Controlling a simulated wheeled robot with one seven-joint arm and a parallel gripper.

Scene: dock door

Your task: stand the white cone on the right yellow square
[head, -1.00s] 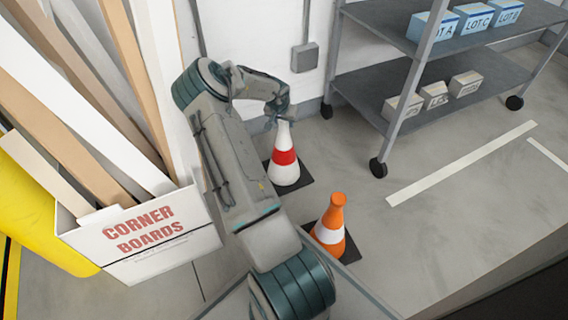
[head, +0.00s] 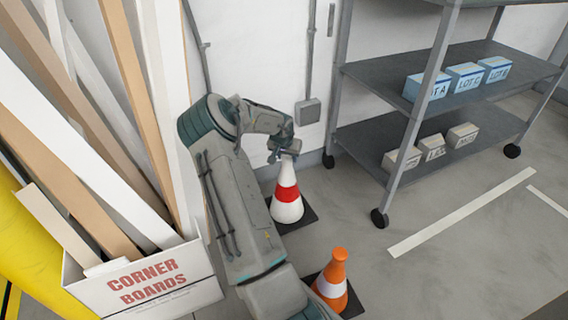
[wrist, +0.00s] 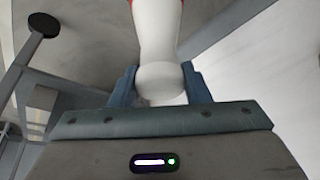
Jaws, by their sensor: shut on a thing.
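The white cone (head: 287,211) has a red band and a dark square base. It is upright near the wall in the head view, and its white upper part (wrist: 158,35) fills the top middle of the wrist view. My gripper (head: 284,152) is shut on the cone's tip, with a blue-grey finger on each side of it in the wrist view (wrist: 160,84). Whether the base touches the floor is hard to tell. The yellow squares are not in view.
An orange cone (head: 332,273) with a white band stands nearer, below the white cone. A grey wheeled shelf (head: 375,72) with boxes is to the right. A corner boards box (head: 150,287) and a yellow object (head: 28,255) are at left. Floor with white lines is clear at right.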

